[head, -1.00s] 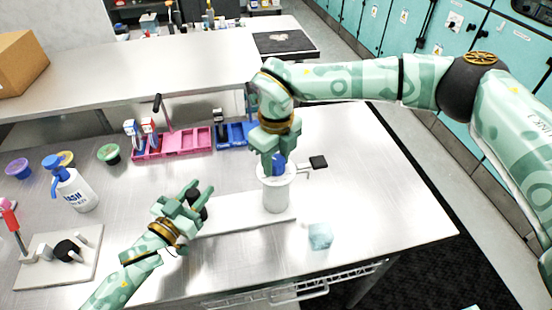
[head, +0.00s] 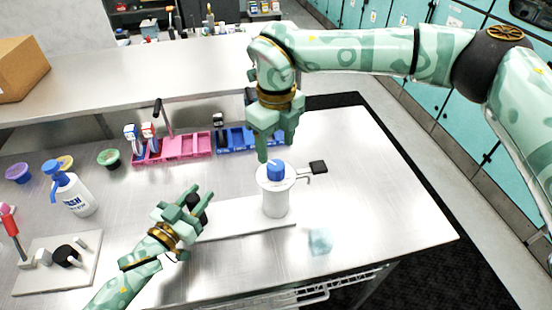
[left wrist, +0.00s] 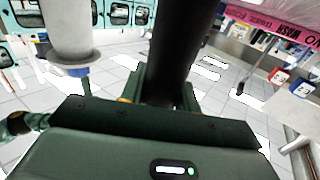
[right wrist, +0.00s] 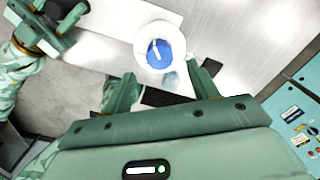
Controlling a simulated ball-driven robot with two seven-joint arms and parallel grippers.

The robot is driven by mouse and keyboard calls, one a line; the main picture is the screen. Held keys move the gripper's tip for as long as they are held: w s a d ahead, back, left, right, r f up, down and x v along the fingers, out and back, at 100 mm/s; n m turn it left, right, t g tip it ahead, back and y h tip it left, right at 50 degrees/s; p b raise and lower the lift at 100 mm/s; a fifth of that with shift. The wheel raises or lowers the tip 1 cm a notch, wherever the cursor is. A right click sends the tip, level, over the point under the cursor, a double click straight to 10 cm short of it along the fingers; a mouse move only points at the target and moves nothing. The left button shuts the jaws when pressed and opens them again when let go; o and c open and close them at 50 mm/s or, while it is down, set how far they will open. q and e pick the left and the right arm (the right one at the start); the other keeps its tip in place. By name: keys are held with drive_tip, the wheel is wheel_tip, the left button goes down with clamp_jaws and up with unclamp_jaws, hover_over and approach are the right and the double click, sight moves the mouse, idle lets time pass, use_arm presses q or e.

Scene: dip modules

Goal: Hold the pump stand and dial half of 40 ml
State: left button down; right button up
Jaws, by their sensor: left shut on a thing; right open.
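The pump stand has a white base plate (head: 245,217), a white cylinder (head: 275,198) and a blue dial (head: 275,170) on top. In the right wrist view the dial (right wrist: 159,53) shows a white pointer line. My left gripper (head: 198,200) is shut on the stand's black post (head: 201,212), which also fills the middle of the left wrist view (left wrist: 178,50). My right gripper (head: 275,150) is open just above the dial, with its fingers apart from it. In the right wrist view the dial lies beyond the fingertips (right wrist: 165,85). Any scale marks are too small to read.
A black-ended side arm (head: 318,167) sticks out right of the cylinder. A pale blue cube (head: 320,241) lies at the front. Pink (head: 185,146) and blue (head: 235,135) trays stand behind. The right table is clear.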

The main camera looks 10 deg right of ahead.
use_arm(q)
drive_tip(key=shift+f, duration=0.1)
use_arm(e)
wheel_tip(320, 180, up, 5)
drive_tip(key=shift+r, duration=0.15)
use_arm(q)
drive_tip(key=c, duration=0.9)
unclamp_jaws()
drive_tip(key=shift+c, duration=0.2)
wheel_tip(320, 180, up, 8)
drive_tip(key=p, duration=0.7)
drive_tip(key=shift+p, duration=0.4)
use_arm(e)
wheel_tip(320, 180, up, 9)
hover_over(276, 165)
use_arm(q)
drive_tip(key=shift+f, duration=0.15)
use_arm(e)
drive_tip(key=shift+s+f, duration=0.2)
drive_tip(key=shift+s, duration=0.05)
